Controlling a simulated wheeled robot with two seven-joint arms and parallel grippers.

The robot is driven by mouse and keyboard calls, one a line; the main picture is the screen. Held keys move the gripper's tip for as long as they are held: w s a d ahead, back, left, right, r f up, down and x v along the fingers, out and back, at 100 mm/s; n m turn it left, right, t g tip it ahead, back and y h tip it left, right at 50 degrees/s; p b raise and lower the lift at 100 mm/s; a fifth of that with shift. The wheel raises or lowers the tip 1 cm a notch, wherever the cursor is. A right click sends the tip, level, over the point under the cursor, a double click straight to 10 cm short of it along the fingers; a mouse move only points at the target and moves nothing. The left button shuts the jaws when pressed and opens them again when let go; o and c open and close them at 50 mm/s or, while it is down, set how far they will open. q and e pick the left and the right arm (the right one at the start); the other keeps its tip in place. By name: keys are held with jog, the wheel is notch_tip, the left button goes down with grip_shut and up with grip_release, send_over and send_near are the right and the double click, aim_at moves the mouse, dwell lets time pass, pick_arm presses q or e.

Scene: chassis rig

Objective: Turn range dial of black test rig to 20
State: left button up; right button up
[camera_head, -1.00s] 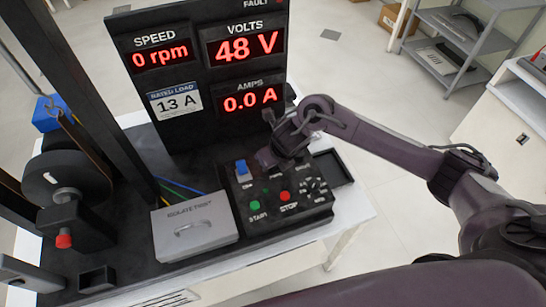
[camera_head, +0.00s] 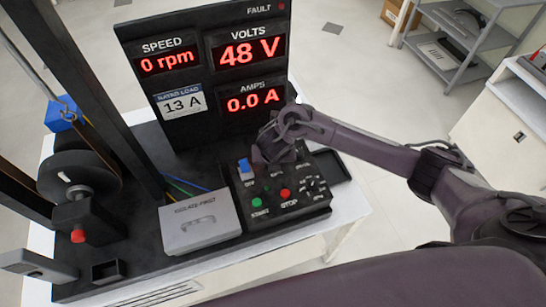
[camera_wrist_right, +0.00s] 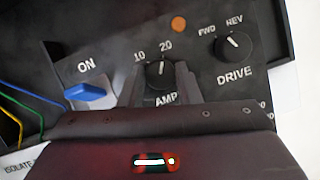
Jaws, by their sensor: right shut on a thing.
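The black test rig (camera_head: 322,208) stands on the table, its control panel in front of the displays. In the right wrist view, the range dial (camera_wrist_right: 158,76) is a black knob above the AMPS label, with marks 10 and 20. Its white pointer line is directed up, towards the 20 mark. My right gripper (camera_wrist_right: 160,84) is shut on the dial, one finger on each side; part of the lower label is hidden. In the head view my right gripper (camera_head: 266,158) is over the panel's back and hides the dial. My left gripper is not in view.
A blue ON switch (camera_wrist_right: 90,92) sits left of the dial and a DRIVE knob (camera_wrist_right: 234,46) right of it. Green (camera_head: 257,202) and red (camera_head: 285,194) buttons are nearer the front. A grey ISOLATE FIRST box (camera_head: 200,225) stands left of the panel. The display reads 48 V.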

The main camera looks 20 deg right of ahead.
aim_at(274, 175)
jog(key=shift+w+r, duration=0.1)
jog(key=o, duration=1)
jog(key=p+v, duration=0.2)
jog(key=v, duration=0.6)
